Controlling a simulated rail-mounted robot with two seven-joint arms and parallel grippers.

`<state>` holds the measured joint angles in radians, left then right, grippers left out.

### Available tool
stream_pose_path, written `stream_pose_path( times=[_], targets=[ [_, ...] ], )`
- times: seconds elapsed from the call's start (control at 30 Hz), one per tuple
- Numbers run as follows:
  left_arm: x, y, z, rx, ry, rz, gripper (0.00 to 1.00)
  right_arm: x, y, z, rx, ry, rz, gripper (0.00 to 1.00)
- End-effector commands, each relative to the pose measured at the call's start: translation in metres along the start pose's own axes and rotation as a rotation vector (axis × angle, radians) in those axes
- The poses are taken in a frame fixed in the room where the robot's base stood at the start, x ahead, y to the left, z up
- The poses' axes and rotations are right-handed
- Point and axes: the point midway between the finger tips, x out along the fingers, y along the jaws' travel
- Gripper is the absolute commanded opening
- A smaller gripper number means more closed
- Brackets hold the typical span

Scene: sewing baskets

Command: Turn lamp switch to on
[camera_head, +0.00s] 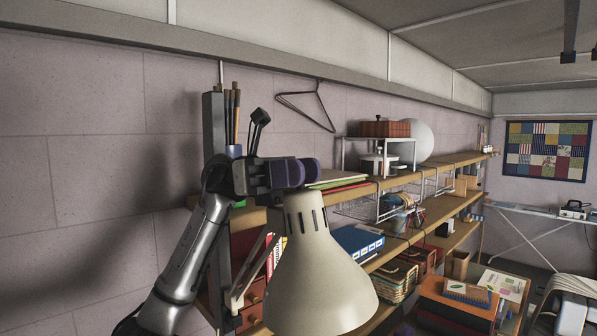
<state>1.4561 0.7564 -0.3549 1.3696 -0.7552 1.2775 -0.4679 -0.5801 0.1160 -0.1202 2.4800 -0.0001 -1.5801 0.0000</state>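The lamp has a large cream shade (320,270) with dark vent slots near its top, in the lower middle of the head view. Its jointed arm (238,294) shows to the left of the shade. I cannot make out a lamp switch. My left gripper (300,172) is just above and left of the shade's top, at the end of my grey arm from the lower left. It is seen side-on and dark, so its finger gap cannot be made out. I see nothing held in it. My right gripper is not in view.
Wooden shelves along the wall hold a blue box (357,241), a woven basket (396,280) and a brown box (385,129). A wire hanger (306,106) hangs on the wall. An orange box (457,302) sits at lower right. The wall at left is bare.

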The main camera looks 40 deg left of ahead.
Motion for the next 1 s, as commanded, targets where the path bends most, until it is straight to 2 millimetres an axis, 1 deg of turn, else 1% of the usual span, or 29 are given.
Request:
stream_pose_path(
  times=[0.03,0.13,0.17,0.37,0.5,0.67,0.8,0.83,1.0],
  targets=[
    [0.000,0.000,0.000,0.000,0.000,0.000,0.36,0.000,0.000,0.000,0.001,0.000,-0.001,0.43],
    [0.000,0.000,0.000,0.000,0.000,0.000,0.46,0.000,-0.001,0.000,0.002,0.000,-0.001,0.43],
    [0.000,0.000,0.000,0.000,0.000,0.000,0.48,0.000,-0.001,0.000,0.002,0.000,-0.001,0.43],
    [0.000,0.000,0.000,0.000,0.000,0.000,0.48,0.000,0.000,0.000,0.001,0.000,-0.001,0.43],
    [0.001,0.000,0.004,0.000,-0.001,0.000,0.48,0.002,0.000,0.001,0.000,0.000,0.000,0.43],
    [0.004,-0.002,0.020,0.004,-0.002,-0.002,0.48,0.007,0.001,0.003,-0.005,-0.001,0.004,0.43],
    [0.008,-0.003,0.043,0.003,-0.002,-0.001,0.48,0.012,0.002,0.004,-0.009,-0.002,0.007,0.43],
    [0.017,-0.003,0.042,0.002,0.001,-0.004,0.48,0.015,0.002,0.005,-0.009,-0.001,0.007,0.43],
    [0.055,-0.007,0.057,0.003,0.001,-0.004,0.48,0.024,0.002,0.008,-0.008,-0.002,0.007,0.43]
  ],
)
